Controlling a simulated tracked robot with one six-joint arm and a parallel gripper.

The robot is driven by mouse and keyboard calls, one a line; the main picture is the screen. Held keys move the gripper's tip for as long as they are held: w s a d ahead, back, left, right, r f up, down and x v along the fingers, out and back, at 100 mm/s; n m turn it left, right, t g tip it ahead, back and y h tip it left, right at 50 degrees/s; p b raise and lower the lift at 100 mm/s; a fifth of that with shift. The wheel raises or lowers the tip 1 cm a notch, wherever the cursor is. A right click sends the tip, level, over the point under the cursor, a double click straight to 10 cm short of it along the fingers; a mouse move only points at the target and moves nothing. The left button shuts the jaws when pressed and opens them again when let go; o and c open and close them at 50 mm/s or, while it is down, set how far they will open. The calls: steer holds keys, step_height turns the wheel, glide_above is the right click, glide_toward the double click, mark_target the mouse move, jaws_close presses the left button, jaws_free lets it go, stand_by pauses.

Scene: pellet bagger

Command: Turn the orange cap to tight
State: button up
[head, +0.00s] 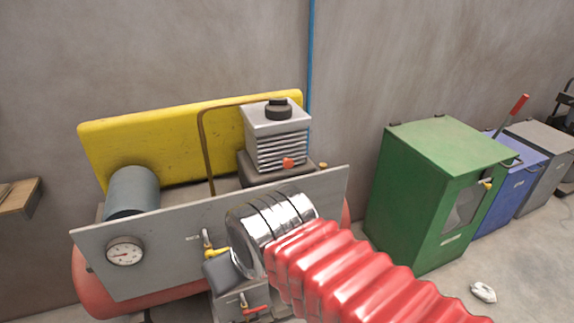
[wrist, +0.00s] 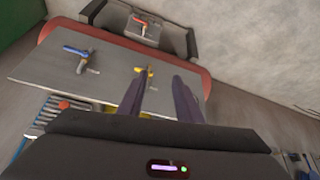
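The orange cap (head: 288,163) sits low on the front of the finned grey compressor head, just behind the top edge of the grey panel, in the head view. In the wrist view the orange cap (wrist: 64,105) shows at lower left, beside the fins and partly near my gripper's body. My gripper (wrist: 159,74) has its two dark fingers apart with nothing held between them. It is over the panel side, well away from the cap. In the head view my arm hides the fingers. Whether the cap is tight cannot be seen.
The grey panel (head: 170,240) carries a gauge (head: 125,253) and a yellow-handled valve (head: 212,247); the wrist view adds a blue-handled valve (wrist: 78,52). A red-lever valve (head: 250,308) is below. A brown pipe (head: 205,150) rises behind. A green cabinet (head: 420,190) stands right.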

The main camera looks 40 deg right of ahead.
steer(key=o, duration=0.3)
steer(key=shift+w+d, duration=0.2)
steer(key=shift+w, duration=0.15)
steer(key=shift+o, duration=0.6)
steer(key=w+d+f+m+t+h, duration=0.1)
steer(key=w+d+t+h, duration=0.1)
steer(key=w+d, duration=0.6)
steer(key=shift+w, duration=1)
steer(key=w+d+f+m+t+h, duration=0.1)
steer(key=w+d+f+t, duration=0.2)
steer(key=w+d, duration=0.45)
steer(key=w+d+f+t+h, duration=0.1)
steer(key=w+d+f+t, duration=0.3)
steer(key=d, duration=0.6)
steer(key=s+d+f+t, duration=0.1)
steer(key=d+t, duration=0.1)
steer(key=d, duration=0.4)
steer(key=shift+s+f+m+t, duration=0.4)
steer(key=shift+w+d, duration=0.1)
